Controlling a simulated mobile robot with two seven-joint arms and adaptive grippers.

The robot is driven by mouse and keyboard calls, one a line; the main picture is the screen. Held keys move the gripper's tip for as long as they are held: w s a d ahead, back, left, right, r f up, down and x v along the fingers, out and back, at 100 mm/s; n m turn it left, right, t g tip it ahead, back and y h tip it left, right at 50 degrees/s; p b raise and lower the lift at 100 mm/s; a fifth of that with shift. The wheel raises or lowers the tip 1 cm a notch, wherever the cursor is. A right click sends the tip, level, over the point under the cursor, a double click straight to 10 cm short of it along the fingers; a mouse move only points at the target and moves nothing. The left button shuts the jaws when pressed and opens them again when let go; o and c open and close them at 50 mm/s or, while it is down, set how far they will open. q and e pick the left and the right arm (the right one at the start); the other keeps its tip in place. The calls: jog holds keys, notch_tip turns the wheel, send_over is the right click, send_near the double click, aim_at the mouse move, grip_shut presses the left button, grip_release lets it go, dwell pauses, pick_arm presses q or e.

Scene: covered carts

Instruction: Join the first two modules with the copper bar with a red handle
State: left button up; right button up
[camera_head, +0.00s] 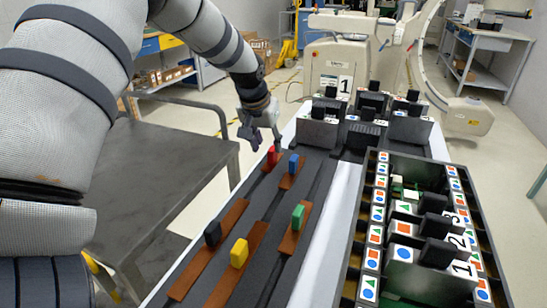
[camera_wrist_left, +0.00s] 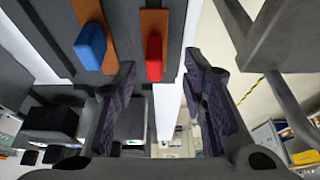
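The copper bar with a red handle (camera_head: 272,157) lies on the dark cart top at the far end of a group of bars, and its handle also shows in the left wrist view (camera_wrist_left: 153,58). My left gripper (camera_head: 266,143) is just above and beyond that handle, open and empty. In the left wrist view the red handle stands just beyond the gap between the fingers (camera_wrist_left: 160,75). Modules numbered 1 (camera_head: 460,268), 2 (camera_head: 458,243) and 3 (camera_head: 455,220) sit in a dark tray (camera_head: 357,240) at the right. My right gripper is not in view.
Bars with blue (camera_head: 294,163), green (camera_head: 298,216), yellow (camera_head: 239,252) and black (camera_head: 212,234) handles lie nearby. Several grey modules with black handles (camera_head: 317,128) stand at the cart's far end. A bare grey cart (camera_head: 165,175) is at the left.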

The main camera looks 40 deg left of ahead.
aim_at(272, 148)
pick_arm(q)
jog(key=x, duration=0.4)
jog(key=shift+w+d+f+b, duration=0.2)
jog(key=shift+w+f+b, duration=0.05)
jog(key=shift+w+b, duration=0.15)
jog(key=shift+r, duration=0.15)
grip_shut()
jog(key=shift+r, duration=0.1)
